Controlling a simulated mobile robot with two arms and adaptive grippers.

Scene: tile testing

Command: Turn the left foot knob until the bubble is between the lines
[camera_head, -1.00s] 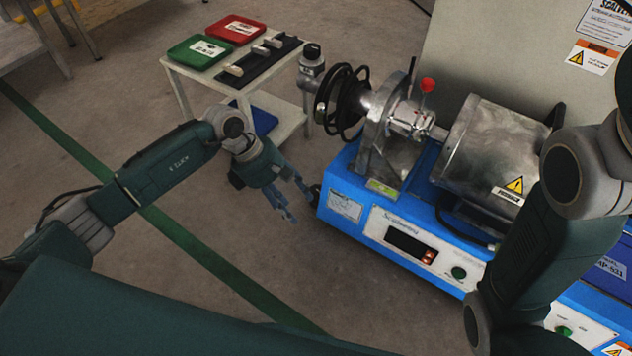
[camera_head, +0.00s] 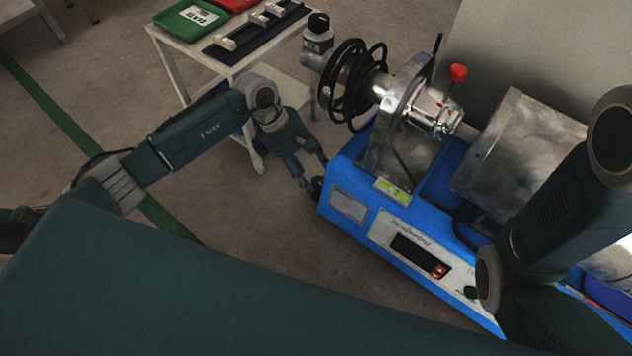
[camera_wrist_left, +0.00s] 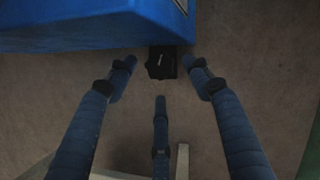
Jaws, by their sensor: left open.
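The black left foot knob (camera_head: 316,189) sits low at the near left corner of the blue machine base (camera_head: 347,185). It also shows in the left wrist view (camera_wrist_left: 161,63), below the blue base's edge. My left gripper (camera_head: 313,176) is open at the knob. In the left wrist view, two fingers of my left gripper (camera_wrist_left: 160,70) lie either side of the knob with gaps, and a third points at it from below. The yellow-green level (camera_head: 393,191) lies on the base; its bubble is too small to place against the lines. My right gripper is out of view.
A white cart (camera_head: 168,60) with a green tray (camera_head: 180,22) stands behind my left arm. Black cable loops (camera_head: 345,85) hang on the machine above the knob. The floor (camera_head: 260,215) left of the base is clear.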

